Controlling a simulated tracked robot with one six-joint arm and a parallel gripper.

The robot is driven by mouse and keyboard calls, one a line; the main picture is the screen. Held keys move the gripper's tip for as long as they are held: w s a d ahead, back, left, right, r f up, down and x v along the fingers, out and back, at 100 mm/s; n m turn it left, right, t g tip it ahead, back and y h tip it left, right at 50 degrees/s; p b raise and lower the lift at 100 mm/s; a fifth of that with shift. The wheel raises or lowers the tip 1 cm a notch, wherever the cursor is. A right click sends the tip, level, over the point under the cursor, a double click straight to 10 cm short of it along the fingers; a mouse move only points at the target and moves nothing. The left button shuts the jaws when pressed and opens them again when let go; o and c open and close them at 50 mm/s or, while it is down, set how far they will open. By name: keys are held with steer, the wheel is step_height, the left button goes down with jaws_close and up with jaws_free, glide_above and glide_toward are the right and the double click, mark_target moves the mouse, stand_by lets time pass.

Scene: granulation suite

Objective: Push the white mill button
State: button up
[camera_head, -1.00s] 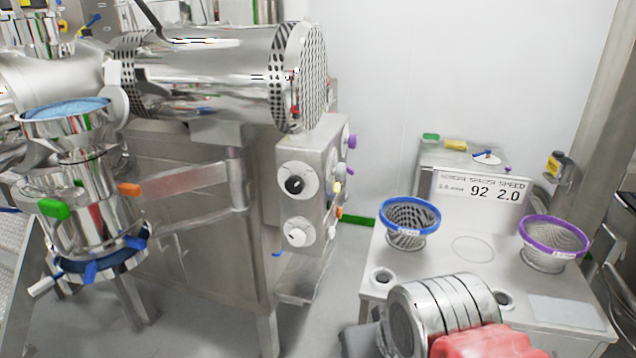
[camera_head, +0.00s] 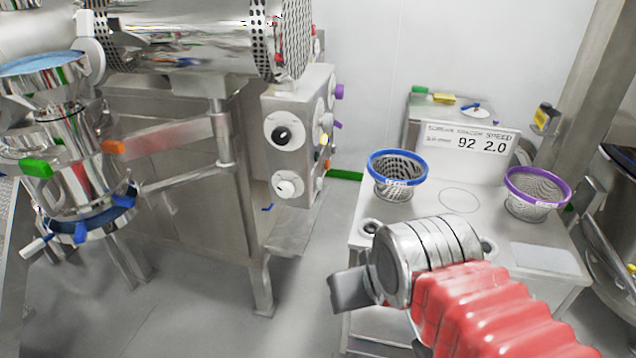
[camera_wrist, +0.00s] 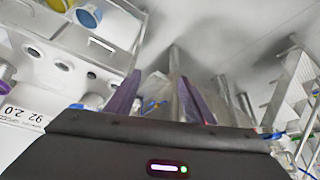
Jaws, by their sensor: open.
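The mill's grey control box (camera_head: 298,128) stands left of centre in the head view. A white round knob (camera_head: 285,187) on a pale dial sits low on its front face, under a black knob (camera_head: 282,134) on a white dial. Small coloured and pale controls sit on its right side face; I cannot tell for sure which control is the white mill button. My gripper (camera_wrist: 160,98) shows two purple fingers, spread apart and empty, in the wrist view. In the head view, its dark body is right of and below the box, apart from it; its fingertips cannot be made out there.
A white table (camera_head: 385,240) stands at right, with a blue-rimmed sieve (camera_head: 398,176), a purple-rimmed sieve (camera_head: 537,193) and a sign (camera_head: 470,140) reading 92 2.0. A steel vessel with a blue-clamped base (camera_head: 75,190) stands at far left. Open floor lies below the box.

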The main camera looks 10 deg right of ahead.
steer(key=shift+c, duration=0.6)
jaws_close()
stand_by(1.2)
